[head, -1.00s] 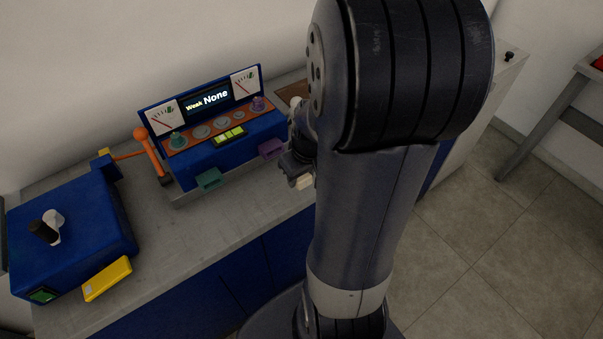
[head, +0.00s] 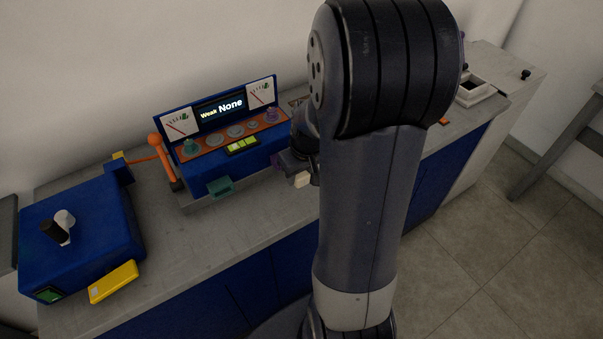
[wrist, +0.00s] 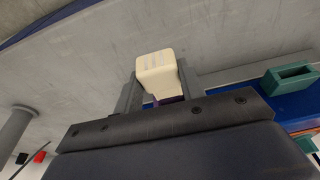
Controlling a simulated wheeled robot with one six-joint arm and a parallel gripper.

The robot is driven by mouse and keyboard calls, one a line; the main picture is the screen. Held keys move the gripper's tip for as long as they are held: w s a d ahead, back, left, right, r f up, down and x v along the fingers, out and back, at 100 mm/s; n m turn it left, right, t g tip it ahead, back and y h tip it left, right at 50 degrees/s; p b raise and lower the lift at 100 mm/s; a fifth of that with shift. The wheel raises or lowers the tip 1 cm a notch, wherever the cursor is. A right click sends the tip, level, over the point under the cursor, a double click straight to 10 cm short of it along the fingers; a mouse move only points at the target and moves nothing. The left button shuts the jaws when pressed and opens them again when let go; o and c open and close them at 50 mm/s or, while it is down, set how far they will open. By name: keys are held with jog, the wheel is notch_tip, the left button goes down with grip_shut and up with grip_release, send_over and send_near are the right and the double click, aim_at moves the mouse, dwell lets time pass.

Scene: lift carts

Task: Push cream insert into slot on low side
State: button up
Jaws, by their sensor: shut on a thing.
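The cream insert (head: 302,180) is a small block in the jaws of my gripper (head: 305,166). The wrist view shows the insert (wrist: 157,68) between both fingers, its end sticking out past them. A blue console (head: 240,165) has a teal slot holder (head: 220,187) on its front left and a purple slot holder (head: 278,159) on its front right. The insert is just right of and in front of the purple holder, which my gripper partly hides. A bit of purple shows behind the insert in the wrist view. I cannot tell whether they touch. The teal holder also shows in the wrist view (wrist: 290,76).
The console display (head: 222,107) reads "Weak None" between two dial meters. An orange lever (head: 163,158) stands left of it. A blue box (head: 85,240) with a yellow block (head: 113,281) is at far left. The grey countertop (head: 195,230) is clear in front. My arm hides the middle right.

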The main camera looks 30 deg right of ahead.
jog(key=shift+w, duration=0.15)
jog(key=shift+w+f, duration=0.2)
jog(key=shift+w, duration=0.9)
jog(key=shift+w+f, duration=0.15)
jog(key=shift+w, duration=0.95)
jog(key=o, duration=1.1)
jog(key=v, duration=1)
jog(key=shift+r+b, duration=0.35)
jog(key=shift+r, duration=0.05)
